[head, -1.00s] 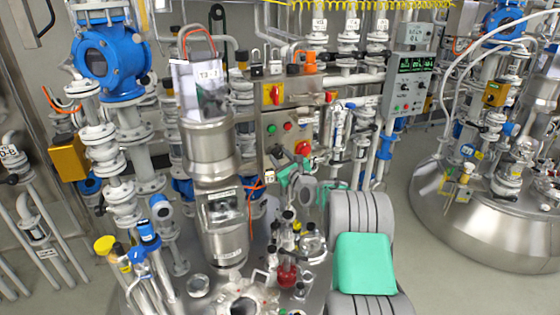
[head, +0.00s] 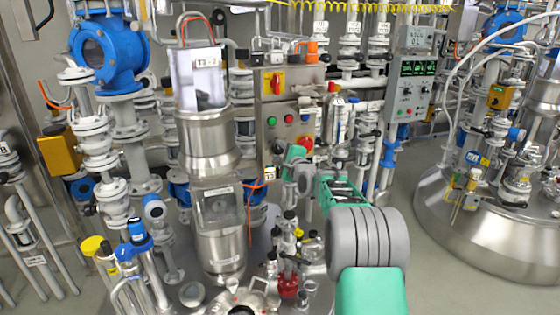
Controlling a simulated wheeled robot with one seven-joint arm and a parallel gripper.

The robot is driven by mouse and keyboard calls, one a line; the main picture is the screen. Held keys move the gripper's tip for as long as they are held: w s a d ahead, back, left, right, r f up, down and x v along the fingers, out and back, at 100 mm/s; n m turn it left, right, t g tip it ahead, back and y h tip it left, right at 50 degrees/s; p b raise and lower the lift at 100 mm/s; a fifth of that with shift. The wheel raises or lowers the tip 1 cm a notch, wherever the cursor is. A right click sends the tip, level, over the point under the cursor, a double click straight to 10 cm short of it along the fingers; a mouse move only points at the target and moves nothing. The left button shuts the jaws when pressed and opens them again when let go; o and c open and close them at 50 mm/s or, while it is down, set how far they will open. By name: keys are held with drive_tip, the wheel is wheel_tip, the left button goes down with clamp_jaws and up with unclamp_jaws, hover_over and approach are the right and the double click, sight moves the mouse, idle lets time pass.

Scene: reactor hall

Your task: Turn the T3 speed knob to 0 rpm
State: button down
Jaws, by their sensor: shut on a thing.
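The steel T3 control panel (head: 264,105) stands behind the T3 stirrer column (head: 207,150). It carries a red-on-yellow switch, small red, green and dark buttons and a red mushroom button. My gripper (head: 279,147) is at the lower left of the panel face, left of the red mushroom button (head: 306,143). It is small in view and its fingers are shut on what I take to be the speed knob. The knob is hidden by the gripper, so its pointer and scale cannot be read. My teal and grey arm reaches in from the lower right.
A green-lit display box (head: 411,88) hangs right of the panel. Glass and valve fittings (head: 288,262) crowd the vessel top below my gripper. Pipes (head: 362,150) stand right of the panel. A second steel vessel (head: 480,225) is at the right.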

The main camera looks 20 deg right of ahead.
drive_tip(key=n+b, duration=0.5)
drive_tip(key=shift+a+f+h, duration=0.1)
drive_tip(key=shift+f+h, duration=0.2)
drive_tip(key=shift+f, duration=0.05)
drive_tip(key=n+b, duration=0.6)
drive_tip(key=shift+f+h, duration=0.1)
drive_tip(key=shift+h, duration=0.2)
drive_tip(key=n+b, duration=0.4)
drive_tip(key=n, duration=0.1)
drive_tip(key=shift+h, duration=0.3)
drive_tip(key=n+b, duration=0.3)
drive_tip(key=n, duration=0.1)
drive_tip(key=shift+n+t, duration=0.3)
drive_tip(key=shift+n, duration=0.1)
drive_tip(key=shift+n+b, duration=0.45)
drive_tip(key=shift+n, duration=0.25)
drive_tip(key=c, duration=0.9)
unclamp_jaws()
